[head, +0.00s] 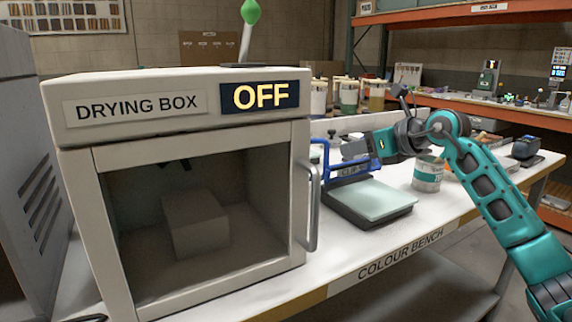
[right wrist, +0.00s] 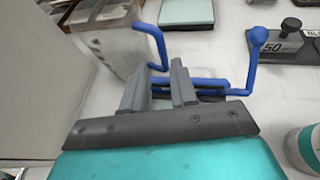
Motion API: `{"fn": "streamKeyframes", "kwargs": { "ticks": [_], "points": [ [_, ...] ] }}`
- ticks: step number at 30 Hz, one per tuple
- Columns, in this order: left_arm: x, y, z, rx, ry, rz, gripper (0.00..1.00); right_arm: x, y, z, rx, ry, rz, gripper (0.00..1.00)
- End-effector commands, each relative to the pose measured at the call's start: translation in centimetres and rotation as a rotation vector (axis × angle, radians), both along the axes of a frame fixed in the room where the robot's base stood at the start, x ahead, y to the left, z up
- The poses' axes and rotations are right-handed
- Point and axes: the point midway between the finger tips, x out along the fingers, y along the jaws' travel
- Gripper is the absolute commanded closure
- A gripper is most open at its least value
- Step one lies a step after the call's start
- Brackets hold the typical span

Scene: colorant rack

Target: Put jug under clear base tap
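No jug that I can identify for sure shows, and no tap marked clear base can be made out. My right gripper (head: 352,149) is above the colour bench, right of the drying box. In the right wrist view its two fingers (right wrist: 160,88) stand apart with a gap between them. A blue-handled frame (head: 325,160) is close to the fingers; its blue bars (right wrist: 215,84) show beyond and beside them. I cannot tell whether they touch. A greyish see-through container (right wrist: 108,44) stands left of the fingers. My left gripper is not in view.
The drying box (head: 180,185), marked OFF, fills the left. A flat plate device (head: 372,200) lies at the bench's front. A paint can (head: 428,174) stands to its right. Several coloured canisters (head: 349,97) stand behind.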

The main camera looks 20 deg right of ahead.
Motion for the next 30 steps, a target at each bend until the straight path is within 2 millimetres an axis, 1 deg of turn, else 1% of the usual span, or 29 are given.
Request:
{"fn": "streamKeyframes", "kwargs": {
  "ticks": [1, 4, 6, 11, 18, 21, 24, 30],
  "points": [
    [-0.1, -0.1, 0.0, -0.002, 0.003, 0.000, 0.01, 0.9, 0.4, -0.3, 0.005, -0.002, 0.002, 0.73],
    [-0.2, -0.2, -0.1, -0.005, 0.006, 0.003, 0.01, 2.4, 0.8, -1.0, 0.005, -0.003, 0.002, 0.73],
    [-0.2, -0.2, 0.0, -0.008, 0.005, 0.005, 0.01, 3.1, 1.0, -1.2, 0.004, -0.003, 0.001, 0.73],
    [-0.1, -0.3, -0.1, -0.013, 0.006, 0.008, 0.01, 4.0, 1.2, -1.7, 0.001, -0.002, 0.002, 0.73],
    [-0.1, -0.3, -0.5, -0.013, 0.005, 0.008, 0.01, 6.9, 1.8, -3.2, 0.005, -0.002, 0.003, 0.73],
    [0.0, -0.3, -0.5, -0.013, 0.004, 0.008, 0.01, 7.9, 2.1, -3.6, 0.002, -0.002, 0.001, 0.73],
    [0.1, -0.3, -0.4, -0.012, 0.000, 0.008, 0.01, 8.3, 2.2, -3.8, 0.001, -0.002, 0.002, 0.73],
    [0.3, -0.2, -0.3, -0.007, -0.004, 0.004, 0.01, 8.3, 2.2, -3.8, 0.000, -0.001, 0.001, 0.73]
  ]
}}
